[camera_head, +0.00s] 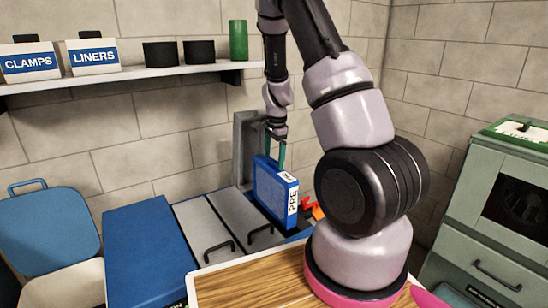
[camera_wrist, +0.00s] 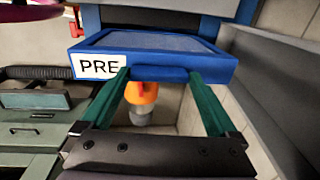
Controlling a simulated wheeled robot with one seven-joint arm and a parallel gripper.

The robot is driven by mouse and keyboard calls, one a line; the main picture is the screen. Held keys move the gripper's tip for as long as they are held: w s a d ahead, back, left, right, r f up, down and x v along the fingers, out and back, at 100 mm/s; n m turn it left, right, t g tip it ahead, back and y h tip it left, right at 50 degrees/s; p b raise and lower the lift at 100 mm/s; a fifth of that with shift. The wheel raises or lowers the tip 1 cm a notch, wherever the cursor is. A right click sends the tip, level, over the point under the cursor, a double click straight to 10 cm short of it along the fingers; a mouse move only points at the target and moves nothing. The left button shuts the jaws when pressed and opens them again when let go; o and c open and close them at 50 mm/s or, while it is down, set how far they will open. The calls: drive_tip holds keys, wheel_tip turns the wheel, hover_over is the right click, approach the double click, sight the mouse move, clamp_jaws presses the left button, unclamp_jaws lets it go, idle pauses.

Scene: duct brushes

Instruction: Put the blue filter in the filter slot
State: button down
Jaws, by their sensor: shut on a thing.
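The blue filter (camera_head: 270,190) is a flat framed panel with a white label reading PRE. My gripper (camera_head: 276,150) is shut on its upper edge and holds it upright in the head view. In the wrist view the filter (camera_wrist: 155,62) lies across the tips of the green fingers of my gripper (camera_wrist: 158,78). A grey upright frame (camera_head: 243,140) stands behind the filter, close to it. A grey panel also shows at the right in the wrist view (camera_wrist: 265,90). I cannot tell whether the filter touches the frame, and no slot opening is clearly visible.
Grey lids with black handles (camera_head: 215,228) and a blue surface (camera_head: 148,250) lie left of the filter. An orange and red object (camera_head: 312,208) is partly hidden behind my arm. A wall shelf (camera_head: 130,78) holds bins and cylinders. A green cabinet (camera_head: 490,215) stands right.

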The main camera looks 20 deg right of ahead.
sight(276, 169)
drive_tip(key=shift+f, duration=10.15)
unclamp_jaws()
drive_tip(key=r, duration=0.7)
drive_tip(key=s+r, duration=0.1)
drive_tip(key=r, duration=0.2)
drive_tip(key=shift+r, duration=0.2)
drive_tip(key=shift+d+r, duration=0.1)
drive_tip(key=shift+r, duration=2.55)
